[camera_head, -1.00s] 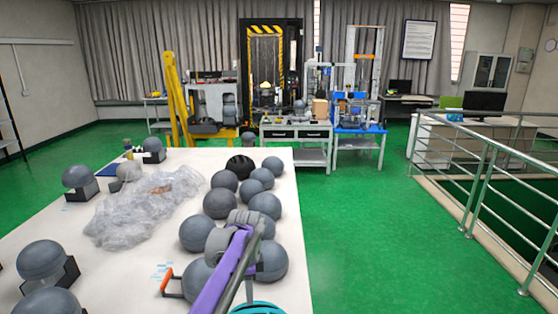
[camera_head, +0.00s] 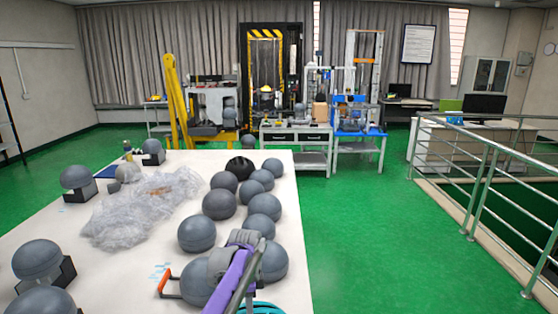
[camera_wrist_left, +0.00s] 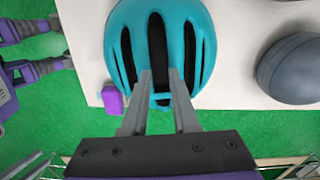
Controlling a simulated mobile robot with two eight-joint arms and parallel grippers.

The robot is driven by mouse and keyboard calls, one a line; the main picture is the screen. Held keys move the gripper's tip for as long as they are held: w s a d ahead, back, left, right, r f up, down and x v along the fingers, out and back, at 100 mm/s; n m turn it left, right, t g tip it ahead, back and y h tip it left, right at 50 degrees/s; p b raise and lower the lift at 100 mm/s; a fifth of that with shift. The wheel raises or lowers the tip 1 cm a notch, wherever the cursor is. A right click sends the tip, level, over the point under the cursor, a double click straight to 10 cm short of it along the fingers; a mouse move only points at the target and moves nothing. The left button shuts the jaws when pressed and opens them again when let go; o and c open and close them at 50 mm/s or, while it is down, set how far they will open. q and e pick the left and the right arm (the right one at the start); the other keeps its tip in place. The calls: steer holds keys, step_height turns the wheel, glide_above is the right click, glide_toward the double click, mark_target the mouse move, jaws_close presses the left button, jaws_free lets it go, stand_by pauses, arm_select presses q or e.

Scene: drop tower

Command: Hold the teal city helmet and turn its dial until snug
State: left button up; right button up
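The teal city helmet (camera_wrist_left: 195,22) fills the top middle of the left wrist view, with dark vents facing the camera. In the head view only a sliver of the teal helmet (camera_head: 262,308) shows at the bottom edge. My left gripper (camera_wrist_left: 160,73) reaches over the helmet's near rim, its two grey fingers apart. A small teal piece (camera_wrist_left: 160,98) at the rim shows in the gap; I cannot tell whether it is the dial or whether the fingers touch it. My right gripper cannot be made out.
Several grey helmets stand on the white table (camera_head: 150,232), close beyond my purple arm; one grey helmet (camera_wrist_left: 290,70) is right of the teal one. A crumpled clear plastic sheet (camera_head: 130,210) lies mid-table. Open green floor (camera_head: 370,240) and a metal railing (camera_head: 485,185) are to the right.

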arm_select(q)
steer(key=shift+s+f+b, duration=0.1)
steer(key=shift+f+b, duration=0.2)
steer(key=shift+f, duration=0.5)
arm_select(e)
steer(key=shift+s+f, duration=0.25)
steer(key=shift+f, duration=0.2)
stand_by(0.4)
steer(key=o, duration=0.5)
arm_select(q)
steer(key=shift+s, duration=0.1)
steer(key=shift+f, duration=0.1)
arm_select(e)
steer(key=w+a+r+n+g+y, duration=0.25)
steer(key=w+n, duration=0.45)
steer(key=w, duration=0.6)
steer(key=w+a+r+n+g+y, duration=0.1)
steer(key=w+a+r+n+g, duration=0.15)
steer(key=w+n, duration=0.8)
steer(key=w+f+n, duration=0.2)
steer(key=w+f, duration=0.1)
steer(key=w, duration=0.7)
steer(key=shift+y, duration=0.55)
steer(key=x, duration=1.2)
steer(key=shift+s+a+f, duration=0.1)
steer(key=shift+a+f, duration=0.05)
steer(key=shift+f, duration=0.1)
